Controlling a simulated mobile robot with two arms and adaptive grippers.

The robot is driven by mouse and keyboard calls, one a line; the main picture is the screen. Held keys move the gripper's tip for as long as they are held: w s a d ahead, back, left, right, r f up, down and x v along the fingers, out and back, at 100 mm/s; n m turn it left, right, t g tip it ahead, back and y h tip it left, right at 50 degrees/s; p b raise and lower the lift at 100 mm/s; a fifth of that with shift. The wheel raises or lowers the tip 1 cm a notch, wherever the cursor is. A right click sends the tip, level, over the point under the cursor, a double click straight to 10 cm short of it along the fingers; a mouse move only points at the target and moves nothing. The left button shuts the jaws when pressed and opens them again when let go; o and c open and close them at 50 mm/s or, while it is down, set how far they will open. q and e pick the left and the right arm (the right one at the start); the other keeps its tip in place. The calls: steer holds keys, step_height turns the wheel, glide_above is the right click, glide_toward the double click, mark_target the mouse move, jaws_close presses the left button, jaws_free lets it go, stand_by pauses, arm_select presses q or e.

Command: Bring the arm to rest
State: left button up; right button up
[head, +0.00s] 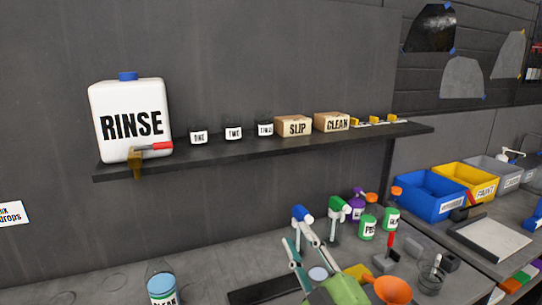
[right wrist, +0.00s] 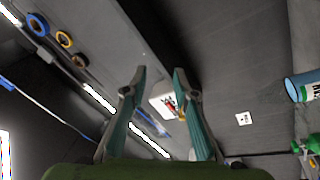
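My right gripper (head: 302,243) is low in the middle of the head view, over the bench, with its teal fingers pointing up and away. In the right wrist view the two fingers (right wrist: 160,72) stand apart with nothing held between them. Beyond them, well away, the white RINSE jug (right wrist: 163,104) shows partly hidden by a finger. In the head view this jug (head: 113,100) stands upright at the left end of the wall shelf. My left gripper is in neither view.
The dark shelf (head: 222,152) also holds small labelled jars and two boxes, SLIP (head: 293,126) and CLEAN (head: 331,122). Spray bottles, an orange funnel (head: 392,289) and green bottles crowd around my right gripper. A blue CLEAN can (head: 161,290) stands front left.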

steer(key=s+d+f+m+g+h, duration=0.2)
steer(key=s+d+f+m+h, duration=0.15)
steer(key=f, duration=0.35)
steer(key=s+d+f+m+g+h, duration=0.2)
steer(key=s+d+f+m+g, duration=0.15)
steer(key=f, duration=0.45)
steer(key=s+d+f+m+g+h, duration=0.2)
steer(key=s+d+f, duration=0.15)
steer(key=f, duration=0.35)
steer(key=s+d+f+m+g, duration=0.2)
steer(key=s+f+g, duration=0.2)
steer(key=s+f, duration=0.45)
steer(key=s+d+f+m+g, duration=0.2)
steer(key=s+f+g, duration=0.3)
steer(key=s, duration=0.7)
step_height(320, 180, down, 30)
steer(key=s+b, duration=0.2)
steer(key=b, duration=0.3)
steer(key=s+d+f+g+b, duration=0.2)
steer(key=s+f+b, duration=0.3)
steer(key=s+f, duration=1.2)
step_height(320, 180, down, 4)
steer(key=shift+d+r+n, duration=0.1)
steer(key=shift+d+n, duration=0.3)
steer(key=shift+d, duration=0.05)
